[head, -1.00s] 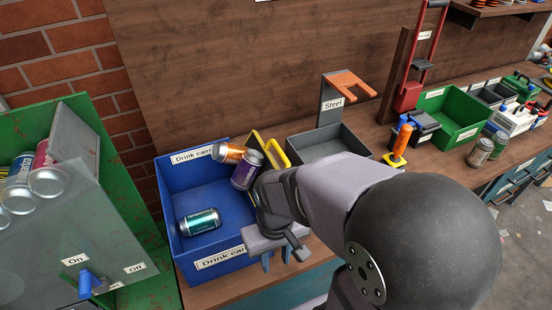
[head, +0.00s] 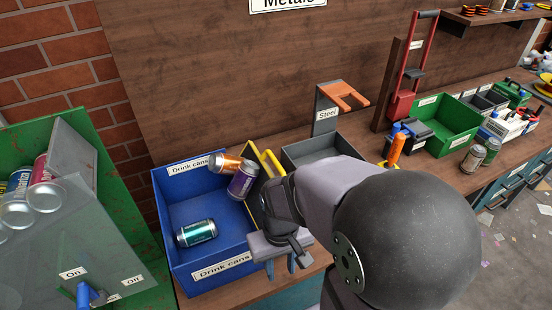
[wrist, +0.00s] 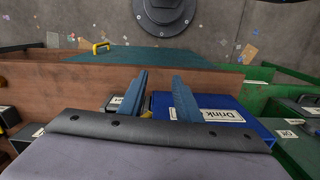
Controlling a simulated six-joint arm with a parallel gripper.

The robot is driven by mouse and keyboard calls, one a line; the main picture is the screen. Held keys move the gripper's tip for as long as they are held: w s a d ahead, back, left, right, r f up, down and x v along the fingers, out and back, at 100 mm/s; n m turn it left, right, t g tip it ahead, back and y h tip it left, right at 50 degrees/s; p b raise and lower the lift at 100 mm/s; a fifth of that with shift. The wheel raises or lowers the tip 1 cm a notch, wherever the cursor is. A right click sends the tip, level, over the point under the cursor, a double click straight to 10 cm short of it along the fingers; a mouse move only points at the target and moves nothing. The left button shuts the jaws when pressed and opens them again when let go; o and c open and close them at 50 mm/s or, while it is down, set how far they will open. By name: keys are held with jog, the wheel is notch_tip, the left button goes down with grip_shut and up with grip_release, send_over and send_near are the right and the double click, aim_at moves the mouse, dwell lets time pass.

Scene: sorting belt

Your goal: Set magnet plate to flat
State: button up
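I cannot make out for certain which part is the magnet plate; no label names it. A yellow-edged dark panel (head: 263,170) stands tilted between the blue bin and the steel bin, partly hidden by my arm. An orange forked piece (head: 345,97) lies level on top of a grey post behind the steel bin. My gripper (head: 281,267) hangs over the front right corner of the blue drink-can bin (head: 235,239). In the wrist view its two blue fingers (wrist: 158,96) are apart with nothing held between them.
A blue lever (head: 84,294) sits by On and Off labels at the left. The steel bin (head: 322,149) and green bin (head: 451,124) stand right.

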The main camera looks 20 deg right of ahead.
jog(key=w+d+r+m+p, duration=0.1)
jog(key=w+d+r, duration=0.1)
jog(key=w+d, duration=0.1)
jog(key=w+d+r+m+t+p, duration=0.1)
jog(key=w+d+r, duration=0.1)
jog(key=w, duration=0.3)
jog(key=w+d+r+m+p, duration=0.1)
jog(key=w+d+r, duration=0.1)
jog(key=w+d, duration=0.2)
jog(key=shift+d+t+p, duration=0.15)
jog(key=shift+t+p, duration=0.15)
jog(key=shift+p, duration=0.1)
jog(key=t, duration=0.2)
send_near(277, 162)
jog(key=s+f, duration=0.4)
jog(key=w+r+n+t, duration=0.1)
jog(key=w+r+n, duration=0.1)
jog(key=w+r, duration=0.1)
jog(key=shift+w+r+n, duration=0.1)
jog(key=shift+r+n, duration=0.1)
jog(key=shift+n, duration=0.9)
jog(key=shift+f, duration=0.1)
jog(key=shift+p+x, duration=1.1)
jog(key=shift+x, duration=2.5)
grip_shut()
